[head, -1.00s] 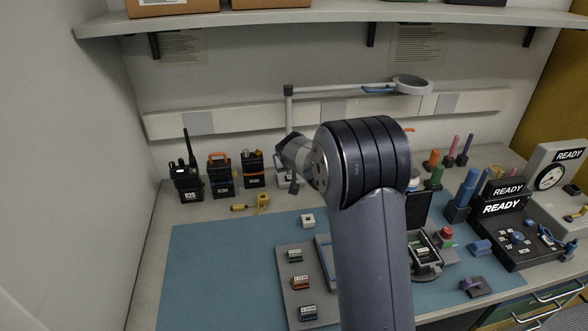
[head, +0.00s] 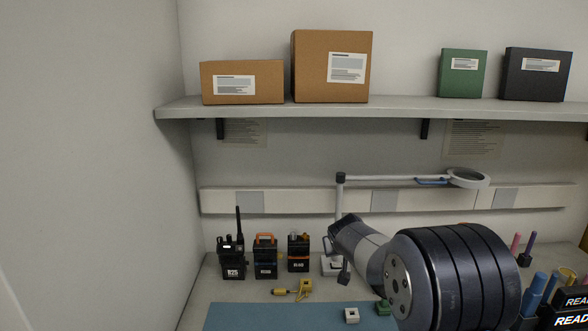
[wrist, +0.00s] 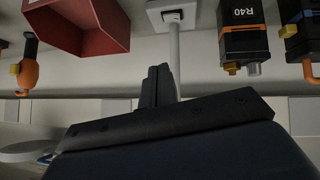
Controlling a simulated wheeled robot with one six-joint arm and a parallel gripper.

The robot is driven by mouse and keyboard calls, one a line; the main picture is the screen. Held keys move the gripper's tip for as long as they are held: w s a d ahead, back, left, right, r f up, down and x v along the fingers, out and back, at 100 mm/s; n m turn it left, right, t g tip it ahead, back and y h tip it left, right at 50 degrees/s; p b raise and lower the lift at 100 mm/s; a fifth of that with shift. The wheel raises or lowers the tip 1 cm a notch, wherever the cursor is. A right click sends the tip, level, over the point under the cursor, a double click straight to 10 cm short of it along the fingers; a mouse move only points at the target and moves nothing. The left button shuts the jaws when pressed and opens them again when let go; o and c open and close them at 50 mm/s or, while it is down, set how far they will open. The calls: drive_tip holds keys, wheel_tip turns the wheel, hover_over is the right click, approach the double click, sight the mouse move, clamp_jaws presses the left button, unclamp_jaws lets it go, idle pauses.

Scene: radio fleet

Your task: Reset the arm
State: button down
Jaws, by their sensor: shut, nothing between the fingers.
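My gripper (wrist: 158,86) is shut and empty. Its two dark fingers lie together in the wrist view, which is upside down. In the head view my arm is folded at the lower right, with its wrist end pointing left and back over the bench. The fingers are hard to make out there. In the wrist view a pale lamp post (wrist: 173,45) stands behind the fingers, apart from them as far as I can tell.
Radios marked R25 (head: 231,262) and R40 (head: 299,252) and another radio (head: 265,257) stand left of my arm. A yellow tool (head: 304,290) lies before them. The magnifier lamp (head: 467,178) reaches over the bench. A shelf (head: 380,108) holds boxes. A red bin (wrist: 88,28) shows in the wrist view.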

drive_tip(key=p, duration=0.1)
hover_over(339, 263)
drive_tip(key=s, duration=0.3)
wheel_tip(339, 263, down, 7)
drive_tip(key=shift+a+r, duration=0.1)
drive_tip(key=shift+a, duration=0.05)
drive_tip(key=f, duration=0.1)
drive_tip(key=f+b, duration=0.1)
drive_tip(key=shift+a+f, duration=0.2)
drive_tip(key=shift+f, duration=0.1)
drive_tip(key=shift+a+f, duration=0.1)
drive_tip(key=shift+f, duration=0.35)
